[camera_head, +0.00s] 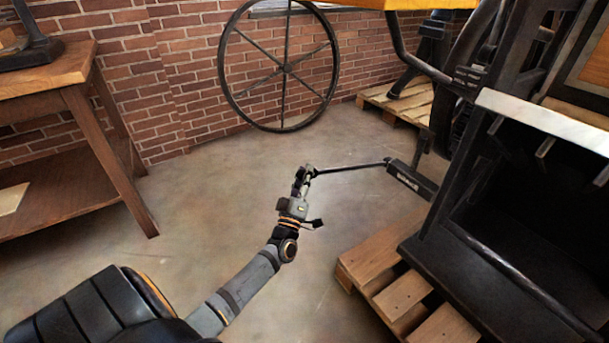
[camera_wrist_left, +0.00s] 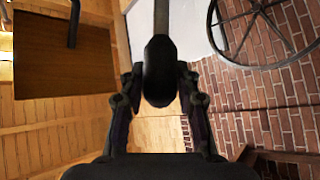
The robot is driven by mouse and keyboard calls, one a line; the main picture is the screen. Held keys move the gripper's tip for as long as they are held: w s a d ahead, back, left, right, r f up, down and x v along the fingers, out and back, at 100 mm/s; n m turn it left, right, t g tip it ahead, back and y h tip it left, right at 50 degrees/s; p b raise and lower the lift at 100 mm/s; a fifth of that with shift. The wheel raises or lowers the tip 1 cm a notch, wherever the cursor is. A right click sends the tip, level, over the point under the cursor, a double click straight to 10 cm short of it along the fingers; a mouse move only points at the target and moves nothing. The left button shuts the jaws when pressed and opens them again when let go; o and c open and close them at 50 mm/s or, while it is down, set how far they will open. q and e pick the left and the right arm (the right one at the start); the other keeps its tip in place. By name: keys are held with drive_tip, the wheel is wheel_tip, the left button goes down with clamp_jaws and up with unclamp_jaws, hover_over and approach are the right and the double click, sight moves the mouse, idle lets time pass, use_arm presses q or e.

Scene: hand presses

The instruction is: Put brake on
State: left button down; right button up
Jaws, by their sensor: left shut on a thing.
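A thin dark lever (camera_head: 345,168) reaches out to the left from a black block (camera_head: 411,180) on the press at the right. I take it to be the brake lever. My left gripper (camera_head: 303,176) is shut on the lever's free end, out over the open floor. In the left wrist view, the dark rounded end of the lever (camera_wrist_left: 160,72) sits between the two fingers of my left gripper (camera_wrist_left: 159,88). The lever's shaft runs up out of that picture. My right gripper is not in view.
The black press (camera_head: 430,250) stands on a wooden pallet (camera_head: 372,256) at the right. A spoked wheel (camera_head: 287,68) leans by the brick wall (camera_head: 180,70). A wooden table (camera_head: 50,80) is at the left. The floor (camera_head: 200,215) around my left arm is clear.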

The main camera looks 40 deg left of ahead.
use_arm(q)
drive_tip(key=shift+s+f, duration=0.15)
drive_tip(key=shift+f, duration=0.4)
drive_tip(key=c, duration=1)
unclamp_jaws()
drive_tip(key=shift+c, duration=0.2)
drive_tip(key=shift+o, duration=0.5)
drive_tip(key=shift+r, duration=0.15)
drive_tip(key=v, duration=1.2)
drive_tip(key=shift+r, duration=0.1)
